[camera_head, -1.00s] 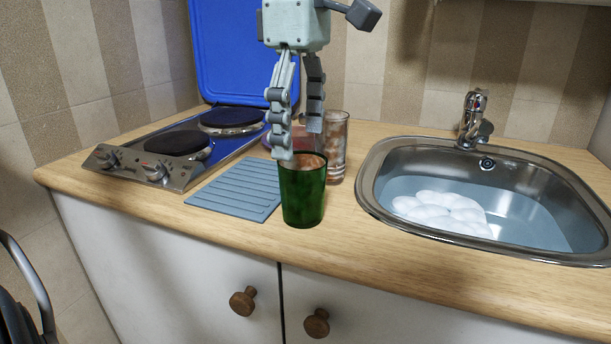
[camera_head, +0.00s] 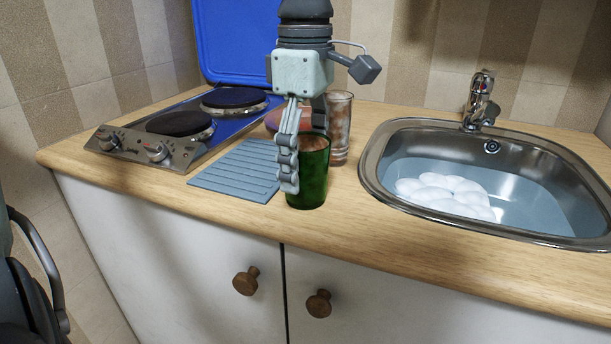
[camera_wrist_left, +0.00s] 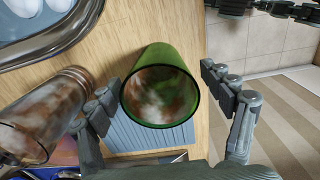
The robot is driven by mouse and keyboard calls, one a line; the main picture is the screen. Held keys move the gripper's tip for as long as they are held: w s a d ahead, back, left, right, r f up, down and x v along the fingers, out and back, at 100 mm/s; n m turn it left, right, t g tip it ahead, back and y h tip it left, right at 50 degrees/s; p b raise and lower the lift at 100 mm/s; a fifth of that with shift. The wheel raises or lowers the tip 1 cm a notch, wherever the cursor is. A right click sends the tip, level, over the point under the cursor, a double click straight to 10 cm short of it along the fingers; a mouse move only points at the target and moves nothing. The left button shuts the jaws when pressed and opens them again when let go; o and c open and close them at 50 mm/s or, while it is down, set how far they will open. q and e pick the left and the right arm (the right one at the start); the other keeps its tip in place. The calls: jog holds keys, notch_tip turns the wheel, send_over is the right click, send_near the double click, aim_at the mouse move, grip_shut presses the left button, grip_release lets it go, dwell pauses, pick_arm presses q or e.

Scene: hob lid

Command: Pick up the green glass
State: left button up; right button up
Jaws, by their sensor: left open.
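The green glass (camera_head: 314,178) stands upright on the wooden counter, near its front edge, at the right end of the ribbed grey-blue mat. In the left wrist view the green glass (camera_wrist_left: 160,90) shows its open mouth, with a brownish, whitish mottled look inside. My left gripper (camera_head: 300,165) reaches down from above, with one finger in front of the glass's left side and the other behind it. In the left wrist view the open fingers (camera_wrist_left: 172,108) lie on either side of the glass, with a clear gap on the right.
A clear brownish glass (camera_head: 340,128) stands close behind the green one. A reddish round object (camera_head: 288,120) sits behind the ribbed mat (camera_head: 238,172). The hob (camera_head: 180,125) with its raised blue lid (camera_head: 232,45) is left; the sink (camera_head: 480,180) is right.

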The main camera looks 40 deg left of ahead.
pick_arm(q)
jog(key=c, duration=1.4)
